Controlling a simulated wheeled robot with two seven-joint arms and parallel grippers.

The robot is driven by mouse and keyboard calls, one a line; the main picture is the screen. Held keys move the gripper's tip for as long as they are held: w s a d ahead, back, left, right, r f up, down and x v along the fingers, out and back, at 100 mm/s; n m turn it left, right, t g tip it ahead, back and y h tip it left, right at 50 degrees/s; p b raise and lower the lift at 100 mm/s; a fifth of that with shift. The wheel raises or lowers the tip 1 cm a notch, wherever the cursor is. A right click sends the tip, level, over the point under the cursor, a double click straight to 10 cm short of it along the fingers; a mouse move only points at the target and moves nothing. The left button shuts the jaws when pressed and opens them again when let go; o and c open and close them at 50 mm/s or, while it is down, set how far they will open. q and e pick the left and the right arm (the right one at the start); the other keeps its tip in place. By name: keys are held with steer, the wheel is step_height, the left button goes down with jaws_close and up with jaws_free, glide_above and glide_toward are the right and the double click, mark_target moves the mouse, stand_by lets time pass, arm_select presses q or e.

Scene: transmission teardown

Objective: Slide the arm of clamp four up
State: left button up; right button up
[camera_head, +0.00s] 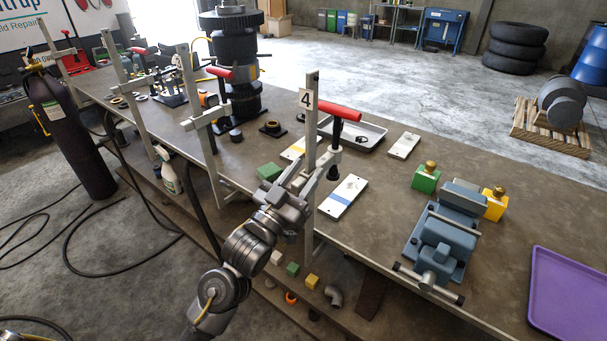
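Clamp four (311,135) is an upright grey bar at the table's front edge, with a white "4" label (306,99) near its top. Its sliding arm (329,158) reaches from the bar over the table and carries a dark screw with a red handle (339,111). The lower end of the screw hangs close over the table; whether it touches cannot be told.
Other red-handled clamps, including one (206,120) to the left, stand along the edge. A tall dark gear stack (236,75) stands behind. A white phone-like plate (342,197), a grey tray (366,134), a blue vise (440,240) and a purple tray (566,290) lie rightward.

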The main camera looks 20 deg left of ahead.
arm_select(q)
steer(key=shift+f, duration=0.15)
steer(key=shift+s+a+f, duration=0.1)
steer(key=shift+s+f, duration=0.05)
steer(key=shift+s, duration=0.05)
steer(key=b+v, duration=0.3)
steer(key=v, duration=0.6)
steer(key=shift+b, duration=0.4)
steer(key=shift+s+a+f, duration=0.1)
steer(key=shift+s+a, duration=0.1)
steer(key=shift+s, duration=0.4)
